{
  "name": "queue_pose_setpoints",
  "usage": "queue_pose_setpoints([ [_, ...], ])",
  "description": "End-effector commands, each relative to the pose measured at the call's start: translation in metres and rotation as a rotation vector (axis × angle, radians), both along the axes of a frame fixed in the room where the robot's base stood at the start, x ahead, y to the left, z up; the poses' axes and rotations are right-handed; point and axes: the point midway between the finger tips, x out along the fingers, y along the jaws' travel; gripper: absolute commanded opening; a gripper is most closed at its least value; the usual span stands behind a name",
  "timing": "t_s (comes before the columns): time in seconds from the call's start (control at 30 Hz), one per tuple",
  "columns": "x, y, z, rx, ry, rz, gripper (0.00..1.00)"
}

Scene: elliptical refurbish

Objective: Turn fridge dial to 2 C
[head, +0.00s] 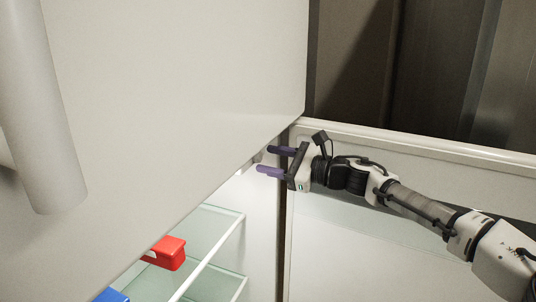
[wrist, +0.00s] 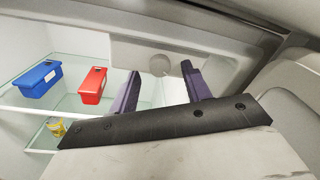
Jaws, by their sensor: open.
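The fridge dial (wrist: 158,65) is a small round knob on a pale panel inside the fridge, seen between my fingertips in the wrist view. In the head view only a small pale part (head: 258,157) that looks like it shows by the fingertips, below the upper door's edge. Its marks and setting are too small to read. My gripper (head: 264,160) is open and empty, its two purple fingers pointing toward the panel. It also shows in the wrist view (wrist: 160,70). I cannot tell whether the fingers touch the dial.
A red container (head: 170,253) and a blue container (wrist: 39,78) stand on a glass shelf (head: 220,214). A yellow item (wrist: 57,128) is lower down. The closed upper door (head: 190,70) overhangs at left. The open lower door (head: 350,230) is at right.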

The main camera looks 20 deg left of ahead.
Motion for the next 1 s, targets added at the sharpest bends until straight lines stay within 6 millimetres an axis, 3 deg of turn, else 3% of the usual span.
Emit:
queue_pose_setpoints([
  [0.17,0.0013,0.0127,0.0005,-0.001,0.0,0.0,0.48],
  [0.47,0.0016,0.014,-0.0002,-0.001,-0.001,0.0,0.47],
  [0.8,0.0016,0.0138,0.0,0.0,-0.001,-0.001,0.03],
  [1.0,0.0016,0.0136,-0.0006,0.001,0.008,-0.001,0.03],
])
